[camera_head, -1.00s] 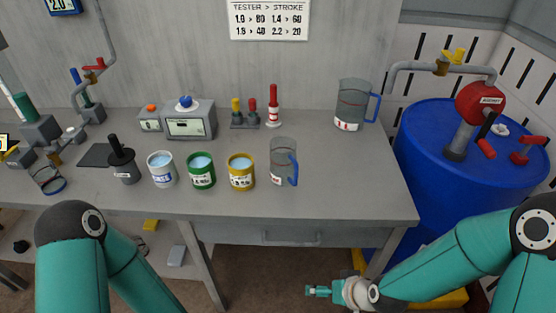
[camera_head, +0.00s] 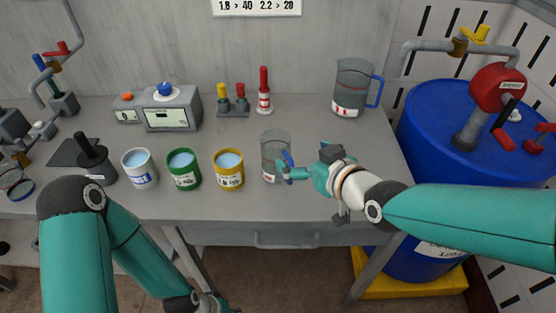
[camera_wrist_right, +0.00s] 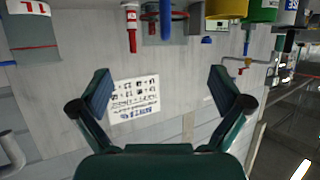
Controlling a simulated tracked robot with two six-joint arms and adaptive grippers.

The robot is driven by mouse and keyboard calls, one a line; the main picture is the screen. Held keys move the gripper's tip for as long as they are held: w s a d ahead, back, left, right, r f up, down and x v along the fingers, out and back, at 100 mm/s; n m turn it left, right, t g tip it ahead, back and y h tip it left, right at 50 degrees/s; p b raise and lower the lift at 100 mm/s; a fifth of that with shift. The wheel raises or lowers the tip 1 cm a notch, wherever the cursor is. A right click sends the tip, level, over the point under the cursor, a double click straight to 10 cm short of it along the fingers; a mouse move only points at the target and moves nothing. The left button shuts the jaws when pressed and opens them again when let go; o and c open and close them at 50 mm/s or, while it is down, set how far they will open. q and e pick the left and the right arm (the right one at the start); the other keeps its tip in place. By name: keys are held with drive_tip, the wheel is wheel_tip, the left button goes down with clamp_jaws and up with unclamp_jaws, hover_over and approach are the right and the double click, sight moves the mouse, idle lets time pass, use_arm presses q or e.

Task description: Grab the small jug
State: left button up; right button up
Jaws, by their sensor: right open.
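The small jug (camera_head: 273,148) is clear with a blue handle on its right side. It stands upright on the table near the front edge. My right gripper (camera_head: 300,172) is open just right of the jug, beside its handle; the fingertip overlaps the handle in this view, and I cannot tell whether they touch. The right wrist view is upside down and shows my open, empty right fingers (camera_wrist_right: 160,92), with the small jug's blue handle (camera_wrist_right: 166,20) at the top, beyond them. My left gripper (camera_head: 213,303) is low at the bottom edge, mostly hidden.
The larger jug (camera_head: 352,88) stands behind, to the right. A yellow can (camera_head: 229,179), green can (camera_head: 184,181) and white can (camera_head: 139,181) stand left of the small jug. A red bottle (camera_head: 264,102) is behind. A blue drum (camera_head: 420,130) is right of the table.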

sight(287, 152)
drive_tip(key=x, duration=0.5)
drive_tip(key=shift+p, duration=0.3)
drive_tip(key=shift+w+a+f+p, duration=0.15)
drive_tip(key=shift+w+a+p, duration=0.2)
drive_tip(key=shift+a, duration=0.1)
drive_tip(key=shift+p+x, duration=0.55)
drive_tip(key=shift+x, duration=1.45)
drive_tip(key=shift+s+a, duration=0.1)
drive_tip(key=c, duration=1.4)
